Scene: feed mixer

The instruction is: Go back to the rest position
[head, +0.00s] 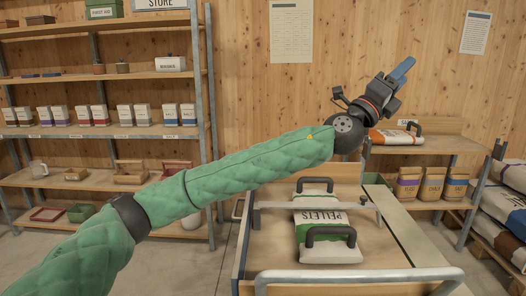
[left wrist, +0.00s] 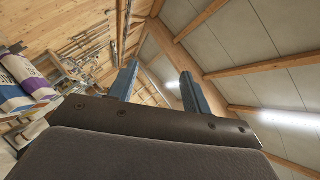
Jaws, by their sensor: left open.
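My left arm, in a green quilted sleeve, reaches in from the lower left of the head view and across to the right. My left gripper (head: 402,72) is raised in front of the wooden wall, pointing up and to the right. In the left wrist view its two blue fingers (left wrist: 158,88) stand apart with nothing between them, facing the roof beams. My right gripper shows in neither view.
Store shelves (head: 110,129) stand at the left. A bench (head: 430,146) with brown bags (head: 432,184) is at the right, near stacked sacks (head: 502,208).

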